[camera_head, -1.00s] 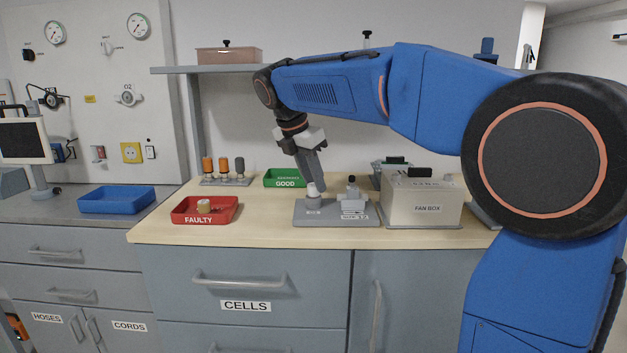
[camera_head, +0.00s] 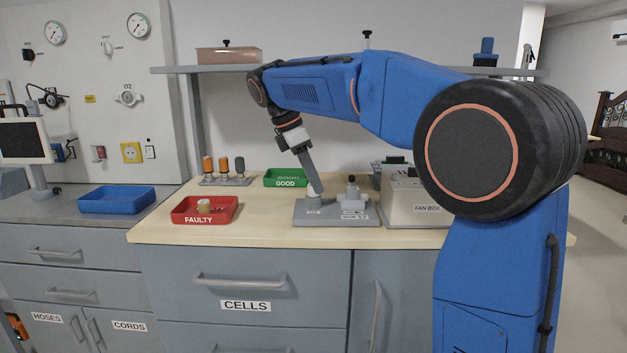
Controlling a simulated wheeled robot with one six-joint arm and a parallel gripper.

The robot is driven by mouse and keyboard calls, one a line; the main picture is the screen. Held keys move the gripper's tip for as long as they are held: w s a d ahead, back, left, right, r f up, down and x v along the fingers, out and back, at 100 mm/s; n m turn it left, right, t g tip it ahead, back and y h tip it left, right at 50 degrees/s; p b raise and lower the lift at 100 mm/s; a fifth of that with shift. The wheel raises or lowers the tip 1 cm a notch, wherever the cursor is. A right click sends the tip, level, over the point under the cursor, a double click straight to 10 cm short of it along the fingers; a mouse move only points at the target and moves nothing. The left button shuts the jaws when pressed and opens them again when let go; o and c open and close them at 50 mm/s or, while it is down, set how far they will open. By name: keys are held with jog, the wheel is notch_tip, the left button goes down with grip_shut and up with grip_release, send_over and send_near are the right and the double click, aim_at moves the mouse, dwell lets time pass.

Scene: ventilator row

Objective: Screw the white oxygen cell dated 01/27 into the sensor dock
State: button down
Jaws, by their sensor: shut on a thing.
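My gripper (camera_head: 313,186) points down at the left part of the grey sensor dock (camera_head: 335,219) on the wooden worktop. It is shut on a small white cell (camera_head: 313,193), which sits at or just in the dock's left round socket (camera_head: 313,204). The fingers cover much of the cell, and its date cannot be read. I cannot tell how deep it is seated. A grey post-like fitting (camera_head: 351,191) stands on the dock's right part, behind a small label.
A red FAULTY tray (camera_head: 190,219) holds a pale cell (camera_head: 204,206). A green GOOD tray (camera_head: 285,184) is behind the dock. The FAN BOX (camera_head: 402,205) stands close to the right. Orange and grey cells (camera_head: 223,166) stand in a rack. A shelf (camera_head: 225,69) hangs above.

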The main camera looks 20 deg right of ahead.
jog(key=m+g, duration=0.1)
jog(key=m, duration=0.1)
jog(key=shift+m, duration=0.3)
jog(key=c, duration=1.6)
grip_release()
jog(key=n+t, duration=0.1)
jog(key=n, duration=0.3)
jog(key=shift+s+n+t, duration=0.1)
jog(key=shift+n+t, duration=0.2)
jog(key=shift+t, duration=0.1)
jog(key=n+t, duration=0.1)
jog(key=n, duration=0.3)
jog(key=shift+n+t, duration=0.3)
jog(key=shift+t, duration=0.1)
